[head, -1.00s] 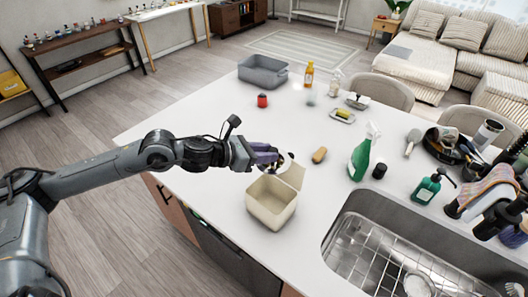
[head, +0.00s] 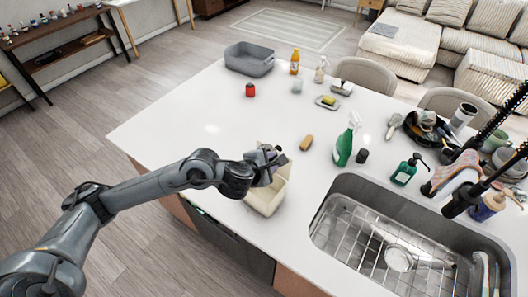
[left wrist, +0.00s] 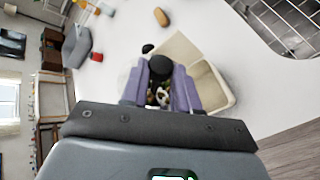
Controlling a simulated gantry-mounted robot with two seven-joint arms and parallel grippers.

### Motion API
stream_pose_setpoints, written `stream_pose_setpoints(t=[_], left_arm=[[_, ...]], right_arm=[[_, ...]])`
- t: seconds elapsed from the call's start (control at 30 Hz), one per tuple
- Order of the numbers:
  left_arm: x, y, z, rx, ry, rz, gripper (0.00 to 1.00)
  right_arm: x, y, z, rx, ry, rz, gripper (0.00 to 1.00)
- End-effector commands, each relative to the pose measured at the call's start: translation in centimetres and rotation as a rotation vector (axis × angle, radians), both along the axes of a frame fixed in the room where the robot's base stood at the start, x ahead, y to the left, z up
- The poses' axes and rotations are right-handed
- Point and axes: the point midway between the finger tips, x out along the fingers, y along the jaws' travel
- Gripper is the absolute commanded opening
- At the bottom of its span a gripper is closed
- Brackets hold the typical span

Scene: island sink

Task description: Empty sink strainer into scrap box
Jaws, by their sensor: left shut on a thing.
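My left gripper (head: 276,158) is over the cream scrap box (head: 266,202), hiding much of its opening in the head view. In the left wrist view, its purple fingers (left wrist: 160,88) are shut around what appears to be the sink strainer, with a round black part (left wrist: 160,67) between them. Light and dark scraps (left wrist: 162,97) show just below; I cannot tell whether they are in the strainer or in the box. The scrap box's open lid and rim (left wrist: 205,88) are right of and behind the fingers. My right gripper is not in view.
The sink (head: 345,215) with its wire rack is at the right. A green spray bottle (head: 344,146), brown sponge (head: 306,143) and dark green soap bottle (head: 405,172) stand near it. A grey tub (head: 249,60) and red item (head: 250,90) are farther back. The counter's left side is clear.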

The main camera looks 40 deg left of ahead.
Motion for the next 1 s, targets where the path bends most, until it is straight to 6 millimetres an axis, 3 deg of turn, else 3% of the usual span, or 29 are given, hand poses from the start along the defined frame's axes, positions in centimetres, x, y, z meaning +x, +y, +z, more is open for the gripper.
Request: stream_pose_setpoints(t=[0.2,0.37,0.7,1.0], left_arm=[[0.3,-1.3,-2.1,0.281,0.021,-0.001,0.0],[0.4,-2.1,-3.3,0.513,0.042,-0.003,0.0],[0.3,-2.3,-5.9,0.939,0.086,0.001,0.0],[0.2,-2.2,-6.6,1.057,0.098,0.001,0.0]], right_arm=[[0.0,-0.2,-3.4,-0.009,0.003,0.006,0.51],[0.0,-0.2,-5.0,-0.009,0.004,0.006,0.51],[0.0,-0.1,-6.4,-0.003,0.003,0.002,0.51],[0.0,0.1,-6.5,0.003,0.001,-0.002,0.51]])
